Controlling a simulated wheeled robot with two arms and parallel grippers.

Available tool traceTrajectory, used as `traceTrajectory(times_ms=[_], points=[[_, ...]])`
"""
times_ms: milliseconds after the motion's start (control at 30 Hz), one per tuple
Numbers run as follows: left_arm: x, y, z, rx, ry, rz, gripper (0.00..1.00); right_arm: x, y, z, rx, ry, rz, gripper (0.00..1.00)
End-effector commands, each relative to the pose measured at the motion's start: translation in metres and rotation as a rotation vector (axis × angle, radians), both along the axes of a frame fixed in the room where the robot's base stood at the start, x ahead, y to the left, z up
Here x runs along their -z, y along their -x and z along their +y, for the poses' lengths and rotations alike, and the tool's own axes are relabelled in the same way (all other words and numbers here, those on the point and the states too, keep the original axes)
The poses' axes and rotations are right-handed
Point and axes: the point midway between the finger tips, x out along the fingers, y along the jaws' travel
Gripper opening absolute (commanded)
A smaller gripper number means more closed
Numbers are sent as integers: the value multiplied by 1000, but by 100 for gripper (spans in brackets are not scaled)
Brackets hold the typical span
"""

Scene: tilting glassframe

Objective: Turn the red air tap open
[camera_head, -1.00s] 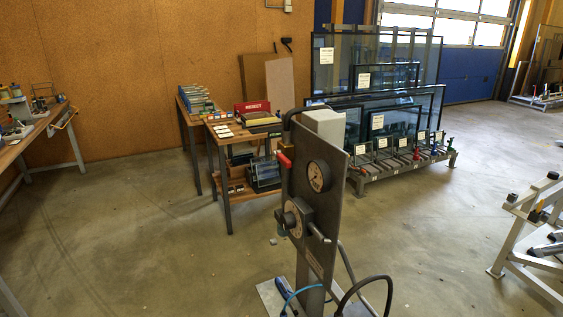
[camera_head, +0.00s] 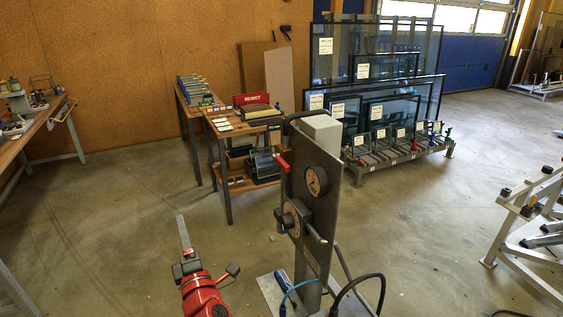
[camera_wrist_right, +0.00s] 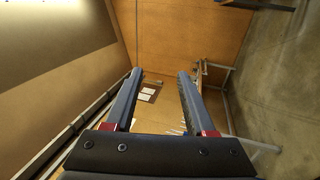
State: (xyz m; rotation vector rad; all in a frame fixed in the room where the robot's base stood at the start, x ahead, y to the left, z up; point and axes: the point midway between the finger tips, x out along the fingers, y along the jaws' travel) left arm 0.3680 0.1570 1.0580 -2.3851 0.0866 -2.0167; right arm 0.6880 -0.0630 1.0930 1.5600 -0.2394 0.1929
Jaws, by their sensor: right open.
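The red air tap (camera_head: 284,163) is a small red lever at the upper left edge of an upright grey metal panel (camera_head: 322,222), near the middle of the head view. A round gauge (camera_head: 316,181) and a grey knob unit (camera_head: 291,217) sit on the same panel. The tap does not show there.
A black hose (camera_head: 362,280) and a blue hose (camera_head: 290,290) hang at the panel's foot. Behind stand a wooden table (camera_head: 212,135) with a red sign and a rack of glass panes (camera_head: 400,152). A white metal frame (camera_head: 515,225) is at right. The floor left of the panel is open.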

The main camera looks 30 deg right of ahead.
Motion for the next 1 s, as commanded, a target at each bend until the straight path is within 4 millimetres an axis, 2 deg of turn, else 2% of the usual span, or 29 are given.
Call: traceTrajectory(times_ms=[33, 200, 367, 500, 667, 833, 1000], points=[[-7, 0, 0, 0, 0, 0, 50, -19, 0, -11, 76, 19, 7, 55], [-19, 0, 0, 0, 0, 0, 50, -64, 18, -64, 377, 41, 68, 55], [-28, 0, 0, 0, 0, 0, 50, -88, 52, -109, 616, -7, 154, 55], [-32, 0, 0, 0, 0, 0, 50, -94, 79, -133, 744, -69, 228, 55], [-34, 0, 0, 0, 0, 0, 50, -92, 94, -144, 806, -106, 276, 55], [-39, 0, 0, 0, 0, 0, 50, -92, 86, -157, 815, -110, 283, 55], [-50, 0, 0, 0, 0, 0, 50, -93, 63, -185, 820, -108, 284, 55]])
